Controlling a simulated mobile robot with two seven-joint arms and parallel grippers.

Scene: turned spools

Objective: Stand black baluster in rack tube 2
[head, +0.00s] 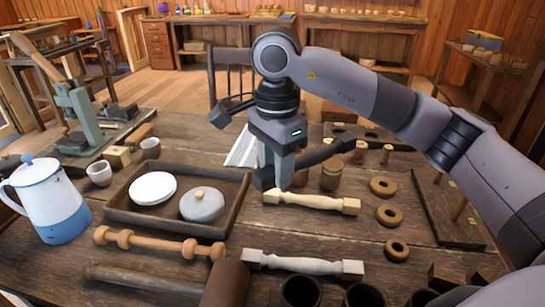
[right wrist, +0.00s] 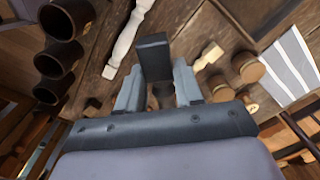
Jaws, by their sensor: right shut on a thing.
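My right gripper (head: 284,180) is shut on the black baluster (head: 325,155), which lies roughly level across the jaws above the table. Its dark square end (right wrist: 153,57) sticks out past the fingers in the right wrist view. The rack's dark open tubes stand at the front edge in the head view: a left one (head: 300,291), a middle one (head: 364,295) and a right one, partly cut off. They also show at the left of the right wrist view (right wrist: 60,58). I see no numbers on them. The held baluster is well behind the tubes. My left gripper is out of view.
Two pale balusters (head: 311,201) (head: 302,264) lie between gripper and tubes. Wooden rings (head: 389,216) lie to the right. A tray (head: 122,211) with lidded pot and plate, a turned spindle (head: 160,244), a mallet (head: 226,284) and an enamel jug (head: 50,200) are on the left.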

